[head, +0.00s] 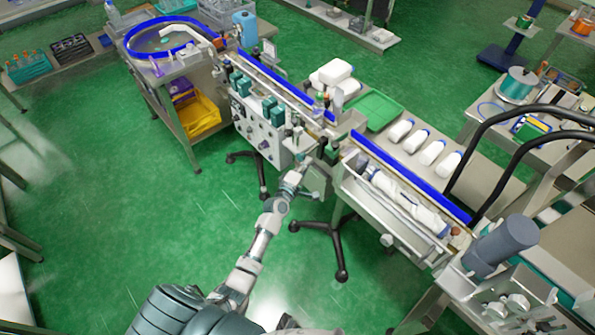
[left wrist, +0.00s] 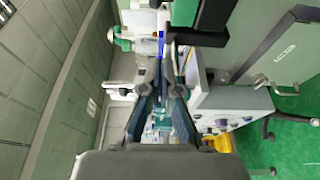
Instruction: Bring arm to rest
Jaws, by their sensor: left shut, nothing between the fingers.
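My left arm (head: 262,240) reaches up from the bottom of the head view toward the machine line. Its gripper (head: 296,177) is at the front of the line, beside the sleeve applicator's grey control cabinet (head: 262,132). In the left wrist view the two dark fingers of the left gripper (left wrist: 163,82) point away from the camera, with the blue-edged conveyor beyond them. The left gripper is shut and holds nothing. Whether it touches the machine cannot be told. My right gripper is in neither view.
A conveyor with a blue rail (head: 410,178) runs right of the gripper, with several white bottles (head: 415,141) behind it. A green tray (head: 377,109) lies near them. A round blue-rimmed table (head: 165,38) stands at the upper left. Green floor (head: 130,215) is open at left.

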